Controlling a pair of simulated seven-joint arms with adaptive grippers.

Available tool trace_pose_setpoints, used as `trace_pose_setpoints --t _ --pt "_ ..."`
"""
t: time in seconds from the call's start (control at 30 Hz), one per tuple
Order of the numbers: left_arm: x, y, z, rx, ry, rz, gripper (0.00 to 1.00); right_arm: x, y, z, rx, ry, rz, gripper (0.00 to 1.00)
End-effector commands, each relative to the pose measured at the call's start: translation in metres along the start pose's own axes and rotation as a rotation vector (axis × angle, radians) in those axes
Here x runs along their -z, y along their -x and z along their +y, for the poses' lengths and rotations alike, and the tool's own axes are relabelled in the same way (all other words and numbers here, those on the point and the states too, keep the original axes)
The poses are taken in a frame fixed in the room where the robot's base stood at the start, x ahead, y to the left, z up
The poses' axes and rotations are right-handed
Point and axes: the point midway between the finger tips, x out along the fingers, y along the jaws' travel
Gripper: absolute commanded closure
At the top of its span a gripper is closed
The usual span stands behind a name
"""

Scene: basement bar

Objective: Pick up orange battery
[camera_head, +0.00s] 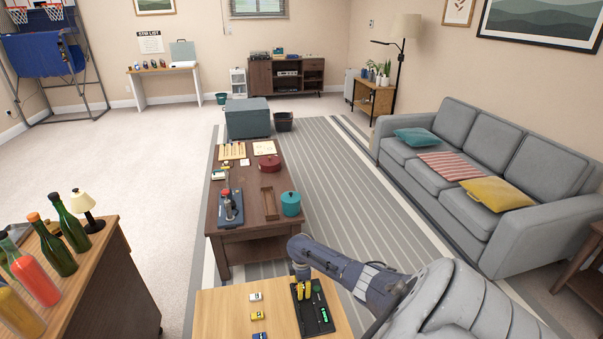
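My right arm comes in from the lower right, and its gripper (303,289) points down over a black tray (315,326) on the light wooden table at the bottom. Two small yellow-orange shapes show at the gripper's end; I cannot tell whether they are its fingers or a battery between them. Green pieces (324,314) lie in the tray to the right of the gripper. No orange battery can be clearly made out. My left gripper is not in view.
Small car-like items, one white (256,297) and one yellow (257,316), stand left of the tray on the wooden table (215,310). A cabinet with bottles (72,222) is at left. A dark coffee table (252,224) stands beyond.

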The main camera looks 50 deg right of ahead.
Motion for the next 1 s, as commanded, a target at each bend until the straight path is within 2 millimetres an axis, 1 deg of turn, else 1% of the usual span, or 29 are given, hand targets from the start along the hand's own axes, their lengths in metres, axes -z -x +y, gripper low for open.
trace_pose_setpoints --t 0.03,0.07,0.4,0.77,0.87,1.0 --pt "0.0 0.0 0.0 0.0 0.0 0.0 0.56 0.0 0.0 0.0 0.0 0.0 0.0 0.58" --pt "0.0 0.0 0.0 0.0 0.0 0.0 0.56 0.0 0.0 0.0 0.0 0.0 0.0 0.61" --pt "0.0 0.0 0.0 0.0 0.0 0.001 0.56 0.0 0.0 0.0 0.0 0.0 0.0 1.0" --pt "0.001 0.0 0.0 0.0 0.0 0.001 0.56 0.0 0.001 0.0 0.0 0.0 0.0 1.0" --pt "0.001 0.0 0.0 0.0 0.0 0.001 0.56 0.0 0.003 0.0 0.0 0.0 0.0 1.0" --pt "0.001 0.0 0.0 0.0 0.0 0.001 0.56 0.0 0.011 0.001 -0.001 0.0 0.001 1.0"
